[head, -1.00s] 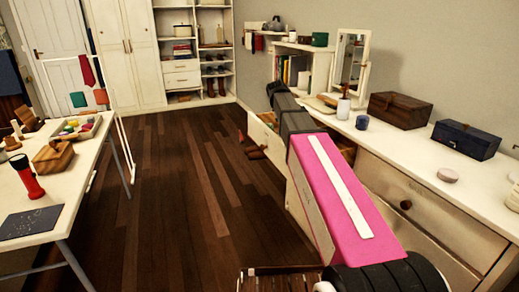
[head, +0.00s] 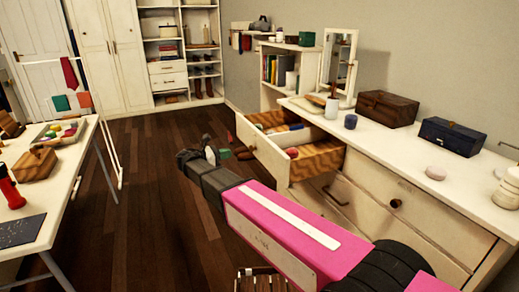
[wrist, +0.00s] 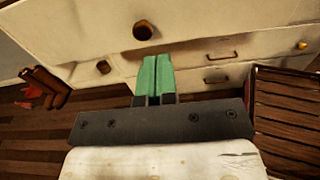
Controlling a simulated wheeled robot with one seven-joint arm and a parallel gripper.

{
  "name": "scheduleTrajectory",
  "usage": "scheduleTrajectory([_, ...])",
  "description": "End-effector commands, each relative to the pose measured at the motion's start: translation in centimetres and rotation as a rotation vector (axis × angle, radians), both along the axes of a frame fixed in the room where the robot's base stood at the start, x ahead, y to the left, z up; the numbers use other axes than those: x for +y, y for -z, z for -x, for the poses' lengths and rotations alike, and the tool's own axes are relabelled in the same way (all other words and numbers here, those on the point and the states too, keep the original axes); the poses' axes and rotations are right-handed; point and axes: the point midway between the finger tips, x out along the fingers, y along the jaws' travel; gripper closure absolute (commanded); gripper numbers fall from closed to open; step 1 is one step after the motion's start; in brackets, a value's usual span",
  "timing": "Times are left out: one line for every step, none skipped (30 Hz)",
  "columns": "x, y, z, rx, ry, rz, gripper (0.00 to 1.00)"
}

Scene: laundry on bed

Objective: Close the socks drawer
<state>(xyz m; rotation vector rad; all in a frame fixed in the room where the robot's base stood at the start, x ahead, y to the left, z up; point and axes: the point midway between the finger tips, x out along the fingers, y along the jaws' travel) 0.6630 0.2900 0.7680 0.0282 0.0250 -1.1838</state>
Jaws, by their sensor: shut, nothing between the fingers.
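The open drawer (head: 262,152) juts out from the far end of the white dresser (head: 413,206) in the head view. Its inside has a brown wavy pattern, and small coloured rolled or folded items lie in it; I cannot tell surely that they are socks. My gripper (head: 209,154) is in front of and to the left of the drawer, apart from it in the picture. In the wrist view its green fingers (wrist: 157,74) are shut together and empty, pointing towards a white front with round knobs (wrist: 143,30).
A white table (head: 50,202) with boxes and a red torch stands at the left. Dark wooden floor lies between table and dresser. Several small items lie on the floor beyond my gripper. A slatted wooden thing (wrist: 285,120) is at the right of the wrist view.

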Motion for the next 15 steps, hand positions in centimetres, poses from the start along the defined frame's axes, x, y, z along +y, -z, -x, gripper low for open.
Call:
scheduleTrajectory([0.5,0.2,0.6,-0.002,-0.005,0.019,1.00])
scheduleTrajectory([0.6,0.3,0.8,-0.003,-0.006,0.026,1.00])
scheduleTrajectory([0.7,0.4,0.9,-0.004,-0.006,0.033,1.00])
scheduleTrajectory([0.6,0.4,1.0,-0.004,-0.006,0.036,1.00])
scheduleTrajectory([0.5,0.4,1.0,-0.005,-0.006,0.038,1.00])
scheduleTrajectory([0.3,0.4,0.9,-0.005,-0.006,0.039,1.00])
scheduleTrajectory([0.1,0.4,0.8,-0.005,-0.005,0.039,1.00])
scheduleTrajectory([-0.3,0.4,0.6,-0.005,-0.005,0.038,1.00])
scheduleTrajectory([-0.8,0.4,0.4,-0.005,-0.004,0.038,1.00])
scheduleTrajectory([-1.2,0.4,0.3,-0.005,-0.003,0.038,1.00])
scheduleTrajectory([-1.7,0.4,0.1,-0.005,-0.003,0.038,1.00])
scheduleTrajectory([-2.3,0.4,-0.2,-0.006,-0.004,0.038,1.00])
scheduleTrajectory([-2.8,0.4,-0.4,-0.005,-0.004,0.037,1.00])
scheduleTrajectory([-3.4,0.4,-0.6,-0.005,-0.003,0.037,1.00])
scheduleTrajectory([-4.1,0.4,-0.9,-0.005,-0.002,0.037,1.00])
